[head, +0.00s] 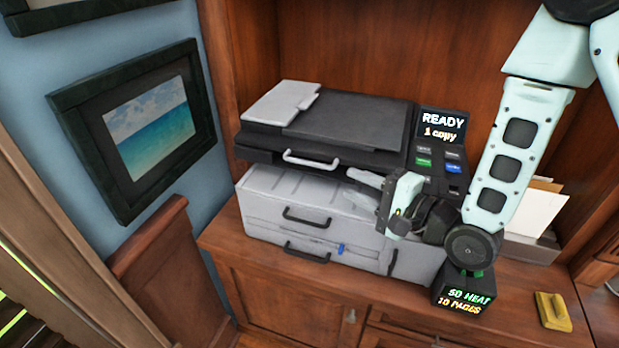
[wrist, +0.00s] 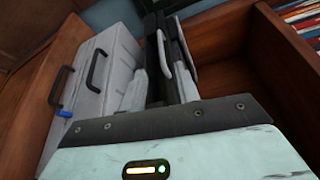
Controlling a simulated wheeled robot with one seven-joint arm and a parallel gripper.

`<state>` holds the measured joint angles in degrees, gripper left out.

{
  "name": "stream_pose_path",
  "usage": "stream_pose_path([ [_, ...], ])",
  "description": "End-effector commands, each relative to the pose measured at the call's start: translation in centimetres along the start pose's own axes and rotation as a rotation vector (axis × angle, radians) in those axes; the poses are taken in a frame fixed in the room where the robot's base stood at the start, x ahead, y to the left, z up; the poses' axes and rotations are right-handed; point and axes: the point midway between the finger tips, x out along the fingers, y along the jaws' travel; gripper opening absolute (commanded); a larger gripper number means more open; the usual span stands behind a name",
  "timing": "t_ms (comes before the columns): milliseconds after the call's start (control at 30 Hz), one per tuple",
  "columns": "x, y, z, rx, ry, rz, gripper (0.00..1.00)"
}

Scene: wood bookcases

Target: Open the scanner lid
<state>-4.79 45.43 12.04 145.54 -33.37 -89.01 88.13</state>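The scanner lid (head: 340,122) is a dark panel with a light grey section at its left. It lies flat on top of the grey printer (head: 300,215), and a pale handle (head: 311,159) is on its front edge. My gripper (head: 352,187) is in front of the printer, right of the handle and a little lower. Its two pale fingers are apart with nothing between them. In the wrist view, the fingers (wrist: 160,92) point toward the lid's edge, and the pale handle (wrist: 164,54) shows just beyond them. I see no contact with the handle.
A control panel with a READY screen (head: 443,127) stands right of the lid. Drawer handles (head: 307,217) stick out of the printer's front. A small display box (head: 464,293) and a yellow object (head: 553,311) are on the cabinet top. Bookcase walls enclose the printer.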

Motion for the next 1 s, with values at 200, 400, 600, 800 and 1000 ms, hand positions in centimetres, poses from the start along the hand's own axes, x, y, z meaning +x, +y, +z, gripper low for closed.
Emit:
stream_pose_path([
  [200,3.0,-0.4,0.2,0.001,-0.003,-0.002,0.32],
  [400,7.1,-0.4,0.3,0.001,-0.002,-0.002,0.32],
  [600,10.5,-0.3,0.2,0.001,-0.001,0.000,0.32],
  [800,12.1,-0.2,0.1,0.002,0.001,0.000,0.32],
  [1000,12.4,-0.1,0.0,0.002,0.002,-0.001,0.32],
])
